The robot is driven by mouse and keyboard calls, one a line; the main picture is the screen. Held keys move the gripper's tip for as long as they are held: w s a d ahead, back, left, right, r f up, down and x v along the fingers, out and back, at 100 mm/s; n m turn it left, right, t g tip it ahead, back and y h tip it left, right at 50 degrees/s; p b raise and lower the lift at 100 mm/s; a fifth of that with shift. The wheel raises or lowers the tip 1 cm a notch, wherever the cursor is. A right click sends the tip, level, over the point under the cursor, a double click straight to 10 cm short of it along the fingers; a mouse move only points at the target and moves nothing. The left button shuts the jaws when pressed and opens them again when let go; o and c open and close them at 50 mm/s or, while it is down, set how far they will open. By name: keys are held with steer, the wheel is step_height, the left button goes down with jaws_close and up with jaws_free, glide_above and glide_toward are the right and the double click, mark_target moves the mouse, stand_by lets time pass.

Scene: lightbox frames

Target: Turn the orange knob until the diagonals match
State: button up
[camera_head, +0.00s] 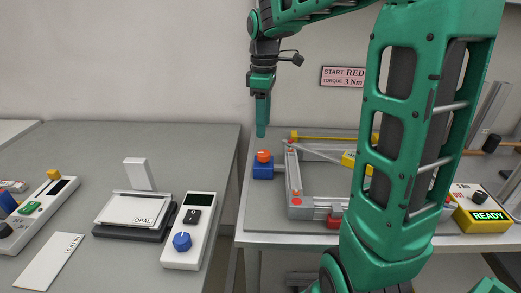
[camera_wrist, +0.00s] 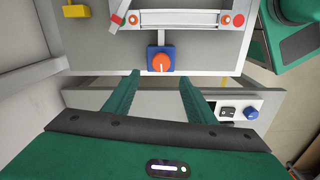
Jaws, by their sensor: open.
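The orange knob (camera_head: 263,156) sits on a blue block (camera_head: 262,172) at the left edge of the right-hand table. In the wrist view the knob (camera_wrist: 161,62) has a pale pointer line and lies ahead of the fingertips, roughly midway between them. My gripper (camera_head: 261,134) points down above the knob, apart from it. In the wrist view my gripper (camera_wrist: 159,73) is open with nothing between its fingers. A grey frame (camera_head: 301,210) stands right of the knob, with a diagonal bar (camera_head: 315,153) across it. My arm hides much of the frame.
A yellow box (camera_head: 482,209) reading READY stands at the right. A sign (camera_head: 342,76) reads START RED, TORQUE 3 Nm. The left table (camera_head: 90,160) holds a white panel with a blue knob (camera_head: 182,242) and an OPAL plate (camera_head: 134,209). A gap separates the tables.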

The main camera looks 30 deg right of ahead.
mark_target(263, 152)
step_height(263, 152, down, 10)
steer(key=shift+r, duration=0.15)
steer(key=shift+c, duration=0.4)
